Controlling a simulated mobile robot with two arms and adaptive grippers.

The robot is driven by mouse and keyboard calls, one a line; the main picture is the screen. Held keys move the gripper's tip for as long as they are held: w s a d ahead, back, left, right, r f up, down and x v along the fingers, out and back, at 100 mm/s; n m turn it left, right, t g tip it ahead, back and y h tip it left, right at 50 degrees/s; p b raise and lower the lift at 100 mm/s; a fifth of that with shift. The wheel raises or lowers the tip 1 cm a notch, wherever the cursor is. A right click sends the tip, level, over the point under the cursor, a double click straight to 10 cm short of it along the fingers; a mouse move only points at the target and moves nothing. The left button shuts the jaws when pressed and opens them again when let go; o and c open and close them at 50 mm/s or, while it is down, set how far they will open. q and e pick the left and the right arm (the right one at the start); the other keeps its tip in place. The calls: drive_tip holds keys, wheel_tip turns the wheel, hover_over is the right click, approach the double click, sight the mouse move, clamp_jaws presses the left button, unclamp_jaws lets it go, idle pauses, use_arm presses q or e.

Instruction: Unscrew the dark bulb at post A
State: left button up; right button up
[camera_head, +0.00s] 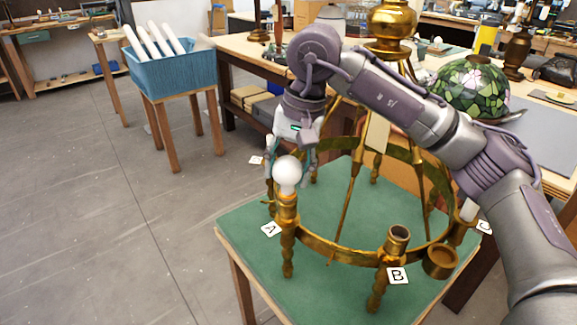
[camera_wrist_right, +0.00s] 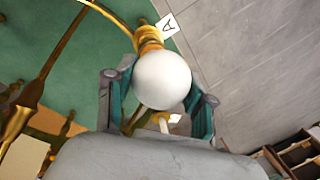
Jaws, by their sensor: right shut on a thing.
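A round white bulb (camera_head: 287,172) sits upright on the brass post marked A (camera_head: 287,215), at the front left of the ring-shaped brass lamp frame. My right gripper (camera_head: 289,160) reaches down to the bulb from behind, with a finger on each side of it. In the right wrist view the bulb (camera_wrist_right: 163,80) lies between the two fingers, and my right gripper (camera_wrist_right: 160,92) is shut on it. The bulb's base meets the brass post (camera_wrist_right: 149,38) there. Whether its threads are engaged is hidden. My left gripper is in neither view.
Post B (camera_head: 398,240) has an open brass socket, with a brass cup (camera_head: 440,262) beside it. A blue bin (camera_head: 172,75) with white tubes stands on a stool at the left. A stained-glass shade (camera_head: 470,88) rests on the bench behind.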

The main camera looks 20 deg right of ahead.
sight(285, 157)
drive_tip(key=n, duration=0.3)
drive_tip(key=shift+a+g, duration=0.1)
drive_tip(key=shift+g, duration=0.2)
drive_tip(key=shift+r+p, duration=0.85)
drive_tip(key=shift+r, duration=0.2)
drive_tip(key=shift+r+p, duration=1.1)
drive_tip(key=shift+r, duration=0.45)
drive_tip(key=shift+f, duration=0.1)
